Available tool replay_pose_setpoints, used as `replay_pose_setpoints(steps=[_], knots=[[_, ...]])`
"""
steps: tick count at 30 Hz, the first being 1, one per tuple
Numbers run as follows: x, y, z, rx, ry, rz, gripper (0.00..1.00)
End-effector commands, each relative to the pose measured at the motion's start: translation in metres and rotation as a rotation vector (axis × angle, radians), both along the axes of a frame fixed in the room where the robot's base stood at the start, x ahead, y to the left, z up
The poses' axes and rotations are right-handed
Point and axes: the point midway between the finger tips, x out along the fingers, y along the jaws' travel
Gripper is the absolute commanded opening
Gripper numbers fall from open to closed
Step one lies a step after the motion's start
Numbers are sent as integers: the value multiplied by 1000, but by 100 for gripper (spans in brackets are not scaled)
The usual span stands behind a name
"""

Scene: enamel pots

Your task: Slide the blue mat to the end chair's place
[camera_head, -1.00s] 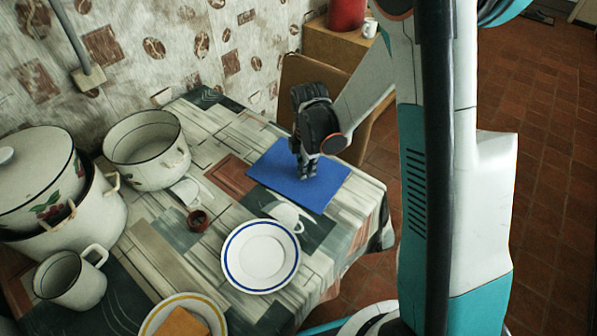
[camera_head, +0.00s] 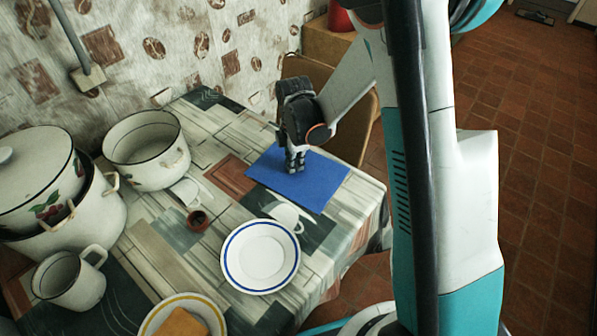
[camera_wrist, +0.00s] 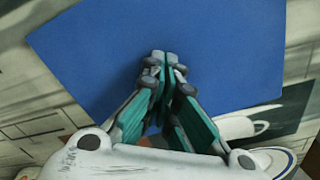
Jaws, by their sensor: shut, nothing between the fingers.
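The blue mat (camera_head: 318,185) lies flat near the right end of the table, in front of the end chair (camera_head: 345,125). My gripper (camera_head: 294,168) points down over the mat's left-middle part, with its fingertips at or just above the surface; I cannot tell if they touch. In the wrist view the mat (camera_wrist: 230,45) fills most of the picture, and my gripper (camera_wrist: 167,62) is shut with nothing between its fingers. The chair's back shows behind the table, partly hidden by my arm.
A white plate with a blue rim (camera_head: 260,257) stands just in front of the mat. Enamel pots (camera_head: 147,150) and a mug (camera_head: 70,279) fill the left side.

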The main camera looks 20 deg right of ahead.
Motion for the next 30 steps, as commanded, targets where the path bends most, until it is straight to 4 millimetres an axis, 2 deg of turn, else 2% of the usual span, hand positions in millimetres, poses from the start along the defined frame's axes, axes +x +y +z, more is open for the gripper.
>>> replay_pose_setpoints(steps=[30], knots=[[42, 33, -1, 1, -2, 2, 0]])
